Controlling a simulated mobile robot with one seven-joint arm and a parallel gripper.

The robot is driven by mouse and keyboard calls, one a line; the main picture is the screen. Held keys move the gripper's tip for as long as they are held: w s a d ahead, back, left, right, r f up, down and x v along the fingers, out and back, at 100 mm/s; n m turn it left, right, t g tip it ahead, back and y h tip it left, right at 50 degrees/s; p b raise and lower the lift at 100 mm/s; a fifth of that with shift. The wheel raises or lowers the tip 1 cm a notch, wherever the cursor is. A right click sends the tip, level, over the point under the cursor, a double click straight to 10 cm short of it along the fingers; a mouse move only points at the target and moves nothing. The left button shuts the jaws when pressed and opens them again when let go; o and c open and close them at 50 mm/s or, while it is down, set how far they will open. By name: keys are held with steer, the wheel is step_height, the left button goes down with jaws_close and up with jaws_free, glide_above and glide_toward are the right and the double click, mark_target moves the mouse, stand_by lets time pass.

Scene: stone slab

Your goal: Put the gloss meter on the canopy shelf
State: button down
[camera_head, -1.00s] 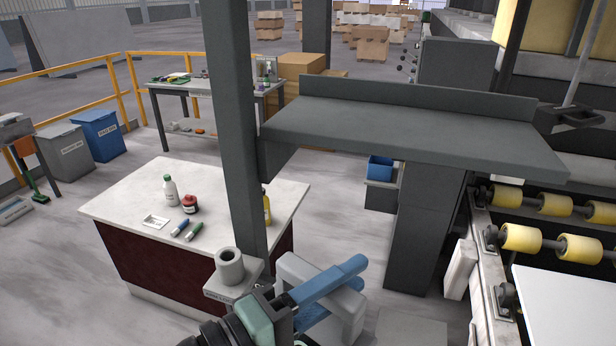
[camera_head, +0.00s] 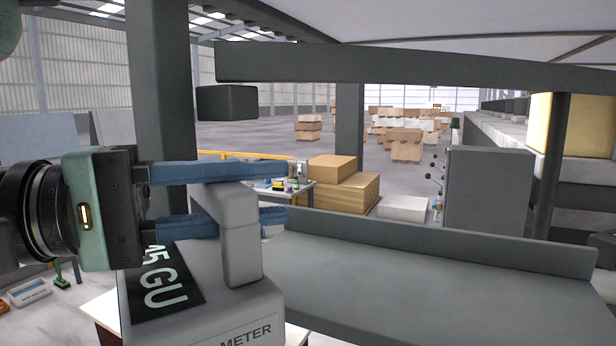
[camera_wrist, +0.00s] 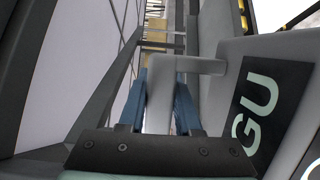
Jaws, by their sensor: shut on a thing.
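The gloss meter (camera_head: 205,280) is a light grey box with an arched handle, a dark "45 GU" display and a label ending in "METER". My gripper (camera_head: 272,193) has blue fingers and is shut on the handle, one finger above its top bar and one below. In the wrist view, my gripper (camera_wrist: 160,100) has the handle between its fingers, with the gloss meter (camera_wrist: 215,105) to the right. The canopy shelf (camera_head: 430,295) is a dark grey slab at right with a raised back lip. The meter overlaps its left end in the picture; the gap cannot be told.
The visible shelf top is bare. A dark post (camera_head: 160,100) stands behind my gripper at left. A grey beam (camera_head: 400,65) crosses above the shelf, and a dark block (camera_head: 227,103) shows above the meter. A machine cabinet (camera_head: 487,195) and cardboard boxes (camera_head: 340,188) stand beyond.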

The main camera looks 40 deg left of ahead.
steer(key=shift+s+r, duration=0.1)
steer(key=shift+r, duration=0.15)
steer(key=shift+s+a+r, duration=0.2)
steer(key=shift+s, duration=0.25)
steer(key=shift+w+d+f, duration=0.1)
steer(key=shift+w, duration=0.25)
steer(key=shift+w+d, duration=0.2)
steer(key=shift+w, duration=0.1)
steer(key=f+b+x, duration=0.2)
steer(key=b+x, duration=0.2)
steer(key=x, duration=1.7)
steer(key=shift+f, duration=0.15)
